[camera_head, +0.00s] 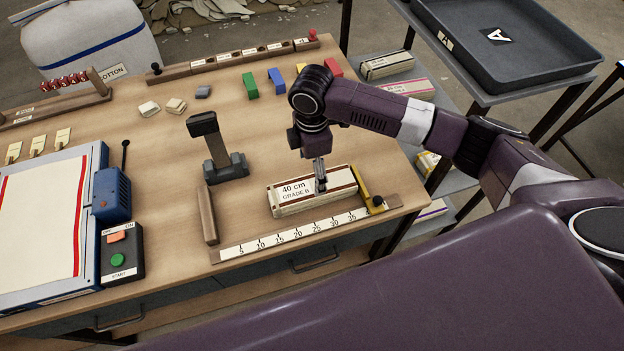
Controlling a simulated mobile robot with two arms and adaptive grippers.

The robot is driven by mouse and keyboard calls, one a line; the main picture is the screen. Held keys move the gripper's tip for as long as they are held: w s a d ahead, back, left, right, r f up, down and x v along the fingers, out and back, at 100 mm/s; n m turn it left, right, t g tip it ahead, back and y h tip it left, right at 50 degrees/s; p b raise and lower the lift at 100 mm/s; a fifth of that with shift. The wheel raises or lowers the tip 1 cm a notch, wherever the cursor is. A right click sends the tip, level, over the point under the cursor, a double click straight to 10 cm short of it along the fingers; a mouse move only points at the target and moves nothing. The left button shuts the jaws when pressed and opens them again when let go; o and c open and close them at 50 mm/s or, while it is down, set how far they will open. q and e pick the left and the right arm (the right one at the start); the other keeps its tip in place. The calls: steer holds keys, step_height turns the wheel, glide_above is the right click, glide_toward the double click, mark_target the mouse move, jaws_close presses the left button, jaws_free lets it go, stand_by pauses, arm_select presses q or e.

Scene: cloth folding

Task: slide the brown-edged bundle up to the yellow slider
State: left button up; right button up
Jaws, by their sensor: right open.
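The brown-edged bundle (292,203) is a cream block with brown bands and a label reading "40 cm GRADE B". It lies on the table just behind the ruler (290,238), a little left of the yellow slider (366,186). The slider is a yellow bar with a dark knob at the ruler's right end; a narrow gap seems to lie between it and the bundle. My right gripper (321,184) points down at the right part of the bundle's top. Its fingers are narrow in this view; whether they touch the bundle I cannot tell. My left gripper is not in view.
A wooden stop (208,215) stands at the ruler's left end. A dark upright device (217,150) stands behind and left of the bundle. Green, blue, yellow and red blocks lie farther back. The table's right edge is close beyond the slider.

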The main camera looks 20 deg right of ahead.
mark_target(312, 186)
step_height(312, 186, up, 4)
steer(key=shift+a+f, duration=0.1)
stand_by(0.6)
